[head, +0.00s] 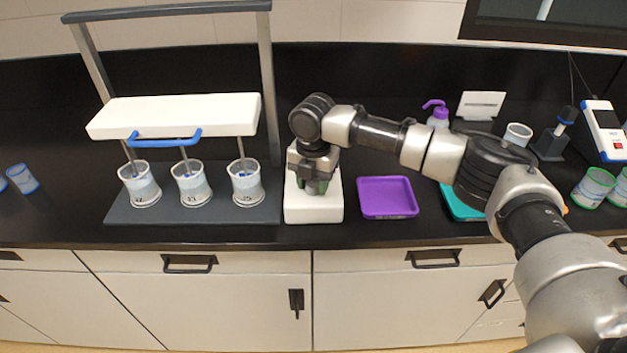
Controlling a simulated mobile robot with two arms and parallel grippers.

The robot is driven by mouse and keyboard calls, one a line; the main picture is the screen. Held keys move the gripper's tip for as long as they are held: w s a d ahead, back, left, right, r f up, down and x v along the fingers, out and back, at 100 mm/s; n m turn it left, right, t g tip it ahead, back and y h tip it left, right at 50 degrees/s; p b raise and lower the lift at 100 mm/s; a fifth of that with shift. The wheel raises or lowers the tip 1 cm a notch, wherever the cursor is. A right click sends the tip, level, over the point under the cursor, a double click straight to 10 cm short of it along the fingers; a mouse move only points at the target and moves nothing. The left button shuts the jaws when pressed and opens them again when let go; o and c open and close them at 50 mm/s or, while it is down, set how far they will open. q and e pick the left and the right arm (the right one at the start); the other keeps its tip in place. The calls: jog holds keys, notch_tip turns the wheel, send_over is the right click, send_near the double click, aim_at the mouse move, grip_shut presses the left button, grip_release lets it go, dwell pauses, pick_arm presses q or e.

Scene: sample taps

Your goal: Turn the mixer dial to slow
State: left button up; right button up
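The mixer (175,112) is a white beam on a grey frame with a blue handle and stirring rods. Its rods reach into three jars (190,184) on a dark grey base. A white box (314,213) stands just right of that base. My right gripper (316,187) points down at the top of this box. Something green shows at its fingertips. The dial cannot be made out; the gripper covers the upper part of the box. I cannot tell whether the fingers are shut or touching anything. My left gripper is not in view.
A purple tray (387,197) lies right of the white box, and a teal tray (455,205) is partly behind my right arm. A purple-topped bottle (438,118) stands behind. Green-rimmed jars (593,188) are at the far right, small blue-marked cups (21,178) at the far left.

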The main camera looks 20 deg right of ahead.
jog(key=c, duration=0.4)
jog(key=shift+r+m+p, duration=0.15)
jog(key=shift+m+p, duration=0.15)
jog(key=shift+p, duration=0.15)
jog(key=m+p, duration=0.5)
jog(key=p, duration=0.2)
jog(key=shift+r, duration=0.1)
jog(key=shift+m+p, duration=1.1)
jog(key=shift+p, duration=0.05)
jog(key=shift+f+m+p, duration=0.2)
jog(key=shift+m+p, duration=0.6)
jog(key=shift+m, duration=0.2)
jog(key=o, duration=0.9)
jog(key=shift+o, duration=0.2)
